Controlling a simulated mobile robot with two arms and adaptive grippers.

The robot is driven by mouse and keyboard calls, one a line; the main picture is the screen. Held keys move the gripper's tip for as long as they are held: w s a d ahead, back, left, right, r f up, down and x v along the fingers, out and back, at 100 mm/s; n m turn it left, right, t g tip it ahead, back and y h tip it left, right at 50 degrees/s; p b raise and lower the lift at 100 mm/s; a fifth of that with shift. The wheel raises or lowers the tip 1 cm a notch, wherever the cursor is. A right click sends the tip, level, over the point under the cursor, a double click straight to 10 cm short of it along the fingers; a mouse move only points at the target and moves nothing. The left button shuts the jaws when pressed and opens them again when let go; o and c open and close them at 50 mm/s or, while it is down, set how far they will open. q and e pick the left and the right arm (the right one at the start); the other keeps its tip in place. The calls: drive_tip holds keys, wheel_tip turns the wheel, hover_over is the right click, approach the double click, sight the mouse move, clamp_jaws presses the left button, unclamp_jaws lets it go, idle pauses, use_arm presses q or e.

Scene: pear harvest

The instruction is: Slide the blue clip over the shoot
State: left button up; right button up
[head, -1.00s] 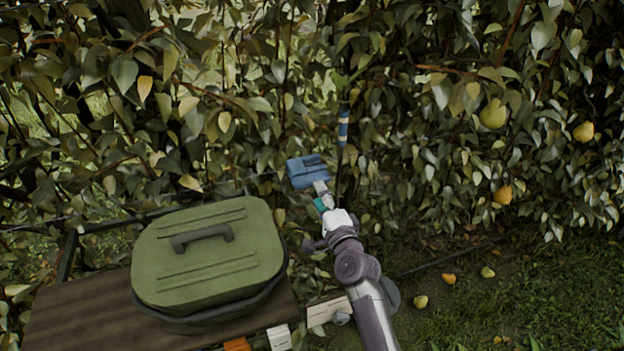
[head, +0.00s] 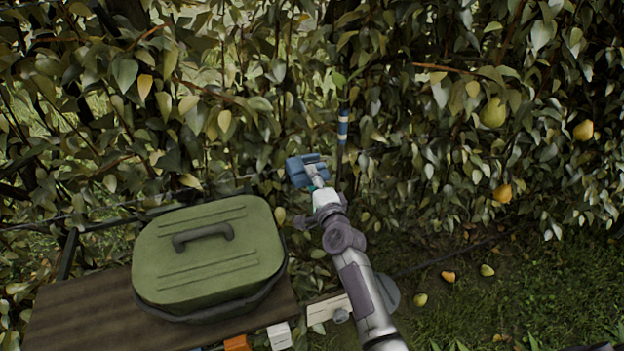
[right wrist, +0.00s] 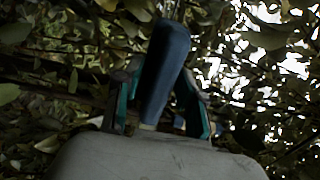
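The blue clip (head: 303,171) is in my right gripper (head: 314,187), in front of the hedge. In the right wrist view the clip (right wrist: 165,70) stands between the two teal fingers (right wrist: 160,108), which are shut on it. The shoot (head: 342,138) is a thin upright stem with blue and white bands. It stands just right of the clip in the head view, and a gap shows between them. Whether they differ in depth I cannot tell. The shoot cannot be made out in the right wrist view. My left gripper is not in view.
A green lidded box (head: 208,262) with a dark handle stands on a brown wooden board (head: 85,310) at the left. Dense hedge leaves lie behind the clip. Pears (head: 493,113) hang at the right, and several lie on the grass.

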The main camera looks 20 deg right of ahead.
clamp_jaws()
drive_tip(key=d+b, duration=0.2)
drive_tip(key=d, duration=0.5)
drive_tip(key=shift+d, duration=0.4)
drive_tip(key=shift+w, duration=0.1)
drive_tip(key=o, duration=0.8)
unclamp_jaws()
drive_tip(key=shift+d, duration=0.2)
drive_tip(key=s, duration=1.2)
drive_tip(key=shift+d, duration=0.2)
